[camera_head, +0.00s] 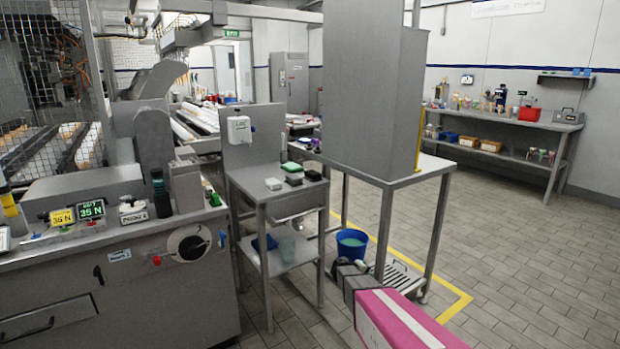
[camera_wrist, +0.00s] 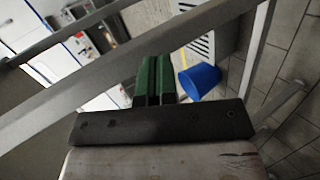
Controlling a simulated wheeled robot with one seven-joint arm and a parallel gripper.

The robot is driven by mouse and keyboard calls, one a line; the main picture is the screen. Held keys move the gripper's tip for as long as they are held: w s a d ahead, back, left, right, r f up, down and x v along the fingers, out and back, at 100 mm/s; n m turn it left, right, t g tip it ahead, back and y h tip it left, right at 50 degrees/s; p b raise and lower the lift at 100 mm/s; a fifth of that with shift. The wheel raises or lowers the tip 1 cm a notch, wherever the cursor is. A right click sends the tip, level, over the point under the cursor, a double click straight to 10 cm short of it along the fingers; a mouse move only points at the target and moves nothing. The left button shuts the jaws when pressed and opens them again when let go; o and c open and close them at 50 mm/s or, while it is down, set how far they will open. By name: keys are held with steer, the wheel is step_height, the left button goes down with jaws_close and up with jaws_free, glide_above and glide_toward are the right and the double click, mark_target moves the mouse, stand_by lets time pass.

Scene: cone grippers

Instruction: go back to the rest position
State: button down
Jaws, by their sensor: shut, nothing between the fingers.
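My gripper (camera_wrist: 155,68) shows in the wrist view with its two green fingers side by side, shut and with nothing between them. A grey metal frame bar crosses the wrist view close to the fingers. A blue bucket (camera_wrist: 200,80) appears just right of the fingertips, beyond them. In the head view my arm reaches in from the bottom right, low in front of the steel table with the tall grey panel (camera_head: 372,85). The fingers cannot be made out there. The blue bucket (camera_head: 352,243) stands on the floor beyond the arm.
A small steel table (camera_head: 252,190) with small boxes on top stands left of the arm. A grey machine counter (camera_head: 130,260) fills the left. Open tiled floor (camera_head: 520,250) lies to the right, before a wall bench (camera_head: 500,120).

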steer(key=s+a+r+m+g+y, duration=0.1)
steer(key=s+a+r+y, duration=0.1)
steer(key=s, duration=0.7)
steer(key=s+a+r+m+g+y, duration=0.2)
steer(key=s+r+y, duration=0.3)
steer(key=s, duration=0.5)
steer(key=s+a+r+m+g+y, duration=0.2)
steer(key=s+r+y, duration=0.1)
steer(key=s, duration=0.6)
steer(key=shift+s+a+r+y, duration=0.2)
steer(key=shift+s+r+y, duration=0.15)
steer(key=shift+r, duration=0.25)
